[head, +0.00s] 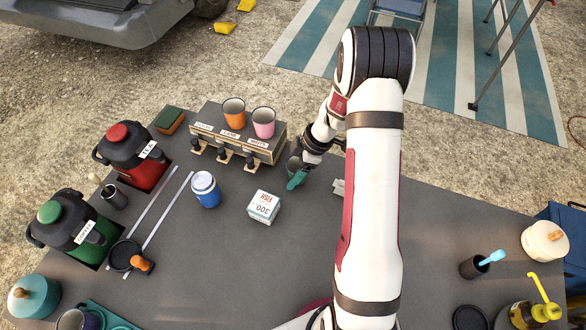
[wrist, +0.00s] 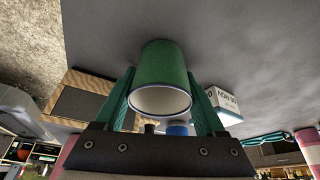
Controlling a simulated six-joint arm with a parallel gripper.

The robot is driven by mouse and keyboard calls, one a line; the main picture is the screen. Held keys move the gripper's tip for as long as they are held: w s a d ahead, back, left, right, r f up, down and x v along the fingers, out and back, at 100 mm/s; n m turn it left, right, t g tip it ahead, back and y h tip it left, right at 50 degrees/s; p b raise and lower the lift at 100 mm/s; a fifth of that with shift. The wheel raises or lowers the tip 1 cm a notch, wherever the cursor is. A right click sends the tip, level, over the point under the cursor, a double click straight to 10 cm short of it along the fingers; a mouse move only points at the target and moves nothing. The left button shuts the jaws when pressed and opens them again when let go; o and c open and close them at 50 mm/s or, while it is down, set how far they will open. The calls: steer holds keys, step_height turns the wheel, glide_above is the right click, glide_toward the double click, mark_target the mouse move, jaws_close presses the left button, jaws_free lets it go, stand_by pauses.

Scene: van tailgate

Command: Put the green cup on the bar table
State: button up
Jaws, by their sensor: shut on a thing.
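The green cup (wrist: 160,65) is between the two teal fingers of my gripper (wrist: 163,106) in the wrist view, its pale rim and open mouth facing the camera. My gripper is shut on it. In the head view my gripper (head: 297,176) is low over the grey tabletop (head: 225,255), right of the wooden rack; the cup is mostly hidden there by fingers and wrist. I cannot tell whether the cup touches the tabletop. Thin metal legs (head: 492,60) stand on the striped mat at the top right, their top cut off; I cannot tell whether this is the bar table.
The rack (head: 270,150) carries an orange cup (head: 234,111) and a pink cup (head: 264,122). A white box (head: 263,207) and a blue canister (head: 206,190) stand left of my gripper. A blue folding chair (head: 400,10) stands on the striped mat (head: 310,38).

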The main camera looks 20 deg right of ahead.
steer(key=o, duration=1.4)
steer(key=shift+c, duration=0.2)
steer(key=shift+r, duration=0.1)
steer(key=v, duration=1.1)
steer(key=s+a+r+m, duration=0.4)
steer(key=s+a+r, duration=0.1)
steer(key=a+r, duration=0.2)
steer(key=s+a+r+m, duration=0.1)
steer(key=s+a+m, duration=0.2)
steer(key=s+m, duration=0.2)
steer(key=s+a+r+m+g+h, duration=0.1)
steer(key=s+a+m, duration=0.2)
steer(key=s+m, duration=0.2)
steer(key=s+a+r+m+g+h, duration=0.1)
steer(key=s+a+r+m, duration=0.1)
steer(key=s+m, duration=0.3)
steer(key=s+a, duration=0.1)
steer(key=s, duration=0.3)
